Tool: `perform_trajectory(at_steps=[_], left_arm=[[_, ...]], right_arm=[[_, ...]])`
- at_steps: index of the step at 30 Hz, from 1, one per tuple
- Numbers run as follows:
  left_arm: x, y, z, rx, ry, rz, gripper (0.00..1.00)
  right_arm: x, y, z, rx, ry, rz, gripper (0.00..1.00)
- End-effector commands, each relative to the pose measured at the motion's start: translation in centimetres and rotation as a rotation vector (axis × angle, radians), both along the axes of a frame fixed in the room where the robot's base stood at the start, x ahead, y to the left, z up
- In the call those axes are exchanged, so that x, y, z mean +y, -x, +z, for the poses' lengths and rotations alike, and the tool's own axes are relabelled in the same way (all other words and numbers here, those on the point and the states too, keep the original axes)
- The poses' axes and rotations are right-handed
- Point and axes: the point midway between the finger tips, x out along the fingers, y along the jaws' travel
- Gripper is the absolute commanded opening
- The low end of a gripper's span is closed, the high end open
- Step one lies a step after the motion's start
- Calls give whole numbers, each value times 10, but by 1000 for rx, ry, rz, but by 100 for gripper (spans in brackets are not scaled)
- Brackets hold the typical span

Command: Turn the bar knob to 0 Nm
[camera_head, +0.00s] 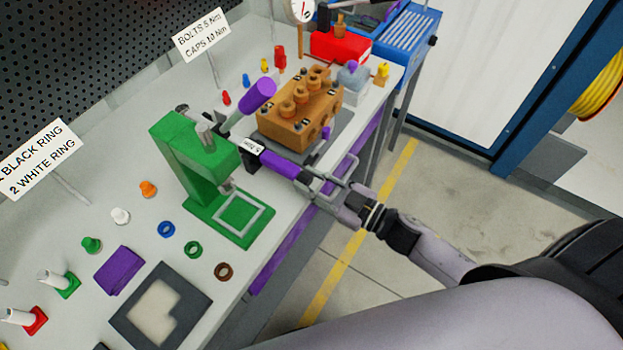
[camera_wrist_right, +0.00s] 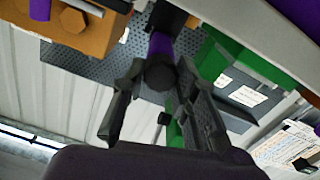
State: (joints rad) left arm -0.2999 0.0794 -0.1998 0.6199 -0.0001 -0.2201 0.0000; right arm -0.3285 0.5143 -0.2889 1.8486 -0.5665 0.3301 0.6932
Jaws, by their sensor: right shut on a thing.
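A bar tool with a purple handle (camera_head: 278,164) and a black head (camera_head: 249,155) is beside the green press. A small white label on the head seems to read Nm; its number is too small to read surely. My right gripper (camera_head: 312,184) is shut on the near end of the purple handle. In the right wrist view the handle (camera_wrist_right: 160,46) lies between the two fingers (camera_wrist_right: 158,84), with its dark round end facing the camera. I cannot make out a separate knob. My left gripper is not in view.
The green press (camera_head: 180,150) with its purple-gripped lever (camera_head: 259,94) stands close left of the tool. The brown pump block (camera_head: 299,118) sits just behind it. Rings, caps and a dark square tray (camera_head: 190,300) occupy the near bench; floor in front is clear.

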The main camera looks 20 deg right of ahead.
Motion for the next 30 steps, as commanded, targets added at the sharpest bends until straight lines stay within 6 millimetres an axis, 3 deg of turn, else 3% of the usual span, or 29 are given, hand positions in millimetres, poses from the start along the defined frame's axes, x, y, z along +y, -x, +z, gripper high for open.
perform_trajectory(at_steps=[30], left_arm=[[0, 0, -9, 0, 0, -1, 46]], right_arm=[[1, 1, -2, -562, 728, -9, 0]])
